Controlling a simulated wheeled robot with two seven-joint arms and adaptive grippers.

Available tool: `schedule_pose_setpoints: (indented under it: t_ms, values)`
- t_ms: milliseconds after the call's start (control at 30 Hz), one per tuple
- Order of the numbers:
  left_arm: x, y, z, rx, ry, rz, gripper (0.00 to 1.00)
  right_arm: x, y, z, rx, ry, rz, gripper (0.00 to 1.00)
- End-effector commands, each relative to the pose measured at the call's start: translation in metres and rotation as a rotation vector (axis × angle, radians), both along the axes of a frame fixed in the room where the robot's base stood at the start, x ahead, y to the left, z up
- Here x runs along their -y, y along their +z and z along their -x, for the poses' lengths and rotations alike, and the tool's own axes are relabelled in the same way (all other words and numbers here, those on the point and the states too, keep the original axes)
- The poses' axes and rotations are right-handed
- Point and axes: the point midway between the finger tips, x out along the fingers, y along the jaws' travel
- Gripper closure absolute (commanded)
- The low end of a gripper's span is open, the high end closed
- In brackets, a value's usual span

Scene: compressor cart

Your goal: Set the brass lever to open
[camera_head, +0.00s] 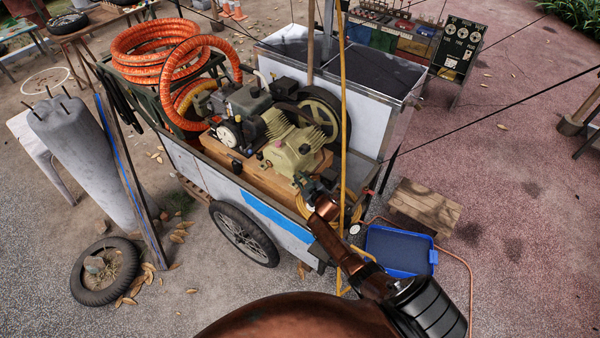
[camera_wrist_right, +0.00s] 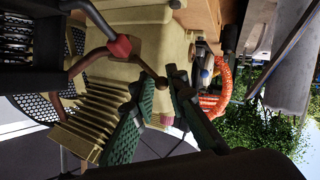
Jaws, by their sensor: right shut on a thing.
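The compressor (camera_head: 293,148) is a cream finned block on a wooden board in the cart; its cream housing (camera_wrist_right: 140,70) and fins fill much of the right wrist view. My right gripper (camera_head: 308,184) reaches its near right side. In the wrist view its two green-padded fingers (camera_wrist_right: 161,90) are closed about the ball-ended tip of a thin brass lever (camera_wrist_right: 149,72). The lever runs from a red hexagonal fitting (camera_wrist_right: 120,46) on a dark pipe. In the head view the lever is too small or hidden behind the gripper. My left gripper is not in view.
A yellow upright pole or hose (camera_head: 343,90) stands close behind my right gripper. The cart (camera_head: 285,232) has a spoked wheel in front. Orange hose coils (camera_head: 150,52) lie at the back left. A blue tray (camera_head: 400,248) and wooden crate (camera_head: 425,205) sit on the ground to the right.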

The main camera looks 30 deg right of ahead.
Motion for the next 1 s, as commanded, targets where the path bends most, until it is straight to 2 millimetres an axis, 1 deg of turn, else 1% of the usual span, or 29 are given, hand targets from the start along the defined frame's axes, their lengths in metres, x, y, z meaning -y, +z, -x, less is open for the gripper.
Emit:
schedule_pose_setpoints:
  t_ms: [33,100,300,600,1000]
  values:
    - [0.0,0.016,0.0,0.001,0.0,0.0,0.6,0.003,0.002,0.004,-0.028,-0.003,-0.029,1.0]
    - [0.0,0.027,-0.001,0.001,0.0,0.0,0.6,0.005,0.004,0.003,-0.048,-0.003,-0.075,1.0]
    - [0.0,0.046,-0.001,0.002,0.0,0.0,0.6,0.008,0.004,0.002,-0.095,-0.003,-0.192,1.0]
    - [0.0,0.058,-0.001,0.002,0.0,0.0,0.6,0.012,0.004,0.001,-0.143,-0.006,-0.31,1.0]
    - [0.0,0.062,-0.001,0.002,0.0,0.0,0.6,0.013,0.002,0.001,-0.165,-0.006,-0.363,1.0]
